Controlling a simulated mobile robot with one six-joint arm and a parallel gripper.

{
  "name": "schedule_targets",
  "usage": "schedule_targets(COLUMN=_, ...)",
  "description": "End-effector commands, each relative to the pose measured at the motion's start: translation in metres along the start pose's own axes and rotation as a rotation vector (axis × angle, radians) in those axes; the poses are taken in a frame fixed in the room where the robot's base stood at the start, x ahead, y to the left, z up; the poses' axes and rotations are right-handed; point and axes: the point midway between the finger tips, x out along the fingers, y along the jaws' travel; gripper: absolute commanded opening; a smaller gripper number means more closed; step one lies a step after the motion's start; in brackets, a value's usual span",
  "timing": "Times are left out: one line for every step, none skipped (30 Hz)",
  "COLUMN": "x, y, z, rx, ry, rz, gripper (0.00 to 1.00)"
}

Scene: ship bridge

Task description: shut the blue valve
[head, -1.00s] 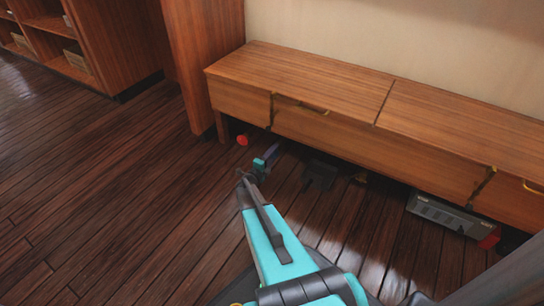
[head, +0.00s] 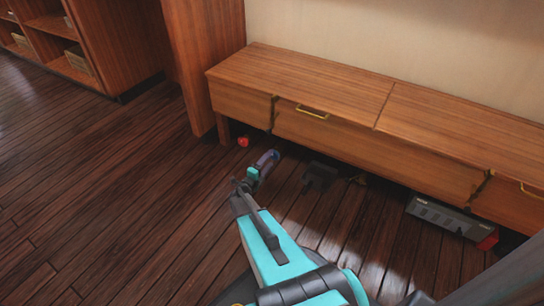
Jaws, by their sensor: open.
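A small blue-purple piece (head: 270,155), which looks like the blue valve's handle, shows low in front of the wooden bench, near its left end. It is small, and its pipe and how far it is turned cannot be made out. My gripper (head: 262,164), at the far end of my teal arm, is at this piece, overlapping it in the picture. Its jaws are open. The fingers are too small and dark to tell whether they are around the piece, touching it or just in front of it.
A red round object (head: 243,141) lies left of the gripper by the bench leg. The wooden bench (head: 300,75) overhangs the spot. A dark grey object (head: 320,174) and a grey box with a red end (head: 440,213) sit to the right. Floor at left is clear.

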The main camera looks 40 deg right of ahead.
Motion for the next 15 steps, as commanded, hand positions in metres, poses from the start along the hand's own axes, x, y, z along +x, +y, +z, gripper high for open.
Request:
schedule_targets(x=-0.01, y=-0.004, z=-0.001, rx=-0.002, ry=-0.002, rz=0.001, gripper=0.62)
schedule_targets(x=-0.015, y=-0.003, z=-0.001, rx=-0.001, ry=-0.002, rz=0.001, gripper=0.62)
schedule_targets(x=-0.021, y=-0.004, z=0.0, rx=-0.001, ry=-0.003, rz=0.001, gripper=0.62)
schedule_targets(x=-0.026, y=-0.004, z=0.0, rx=-0.001, ry=-0.002, rz=0.001, gripper=0.62)
schedule_targets(x=-0.031, y=-0.004, z=-0.001, rx=-0.001, ry=-0.002, rz=0.001, gripper=0.62)
schedule_targets(x=-0.037, y=-0.003, z=-0.001, rx=-0.002, ry=-0.002, rz=0.002, gripper=0.62)
schedule_targets(x=-0.043, y=-0.003, z=-0.001, rx=-0.002, ry=-0.002, rz=0.002, gripper=0.62)
schedule_targets(x=-0.047, y=-0.003, z=-0.001, rx=-0.002, ry=-0.002, rz=0.001, gripper=0.62)
schedule_targets(x=-0.053, y=-0.003, z=-0.001, rx=-0.002, ry=-0.002, rz=0.001, gripper=0.62)
schedule_targets(x=-0.058, y=-0.003, z=-0.001, rx=-0.001, ry=-0.002, rz=0.001, gripper=0.62)
schedule_targets(x=-0.062, y=-0.003, z=-0.001, rx=-0.001, ry=-0.003, rz=0.001, gripper=0.62)
schedule_targets(x=-0.068, y=-0.003, z=-0.002, rx=-0.001, ry=-0.002, rz=0.001, gripper=0.62)
schedule_targets(x=-0.071, y=-0.002, z=-0.002, rx=-0.001, ry=-0.001, rz=0.001, gripper=0.62)
schedule_targets(x=-0.074, y=-0.002, z=-0.002, rx=0.0, ry=-0.001, rz=0.001, gripper=0.62)
schedule_targets(x=-0.078, y=-0.002, z=-0.002, rx=0.0, ry=-0.001, rz=0.001, gripper=0.62)
